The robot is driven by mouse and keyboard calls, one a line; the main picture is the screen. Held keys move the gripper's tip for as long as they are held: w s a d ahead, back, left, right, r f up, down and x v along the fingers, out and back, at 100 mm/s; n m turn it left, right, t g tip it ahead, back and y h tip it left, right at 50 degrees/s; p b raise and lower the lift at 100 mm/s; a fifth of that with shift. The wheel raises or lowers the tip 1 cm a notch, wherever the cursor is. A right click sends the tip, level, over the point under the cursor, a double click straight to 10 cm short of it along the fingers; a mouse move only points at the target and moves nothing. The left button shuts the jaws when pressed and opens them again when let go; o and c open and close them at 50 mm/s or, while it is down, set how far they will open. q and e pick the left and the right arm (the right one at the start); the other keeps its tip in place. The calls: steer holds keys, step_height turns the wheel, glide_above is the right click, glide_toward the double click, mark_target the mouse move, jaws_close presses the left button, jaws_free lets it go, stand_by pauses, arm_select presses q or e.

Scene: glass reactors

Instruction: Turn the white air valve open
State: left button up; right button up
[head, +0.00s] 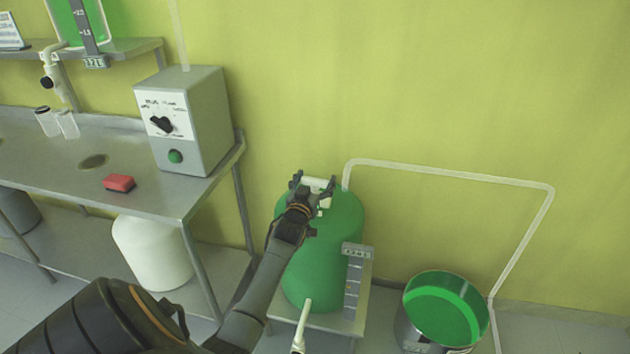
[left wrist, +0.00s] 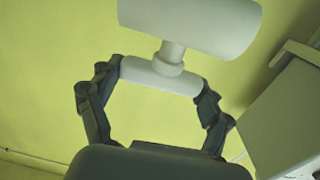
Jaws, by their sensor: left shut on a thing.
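The white air valve (head: 318,184) sits on top of the green tank (head: 320,255), against the yellow-green wall. My left gripper (head: 313,180) reaches it from the front and is shut on it. In the left wrist view the valve shows as a white crossbar handle (left wrist: 160,76) on a short stem, under a thick white cylinder (left wrist: 190,25). The fingers of my left gripper (left wrist: 160,80) press on the two ends of the handle. In the head view my gripper partly hides the valve. My right gripper is not in view.
A grey control box (head: 205,125) with a black knob stands on the metal table (head: 60,165) at the left, near a red sponge (head: 119,183). A clear pipe (head: 450,174) runs right from the tank toward a bucket with green contents (head: 447,305).

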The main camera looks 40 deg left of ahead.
arm_select(q)
steer(key=shift+r+n+g+y, duration=0.1)
steer(key=shift+n+g+y, duration=0.25)
steer(key=shift+y, duration=0.25)
steer(key=o, duration=1.1)
steer(key=v, duration=1.2)
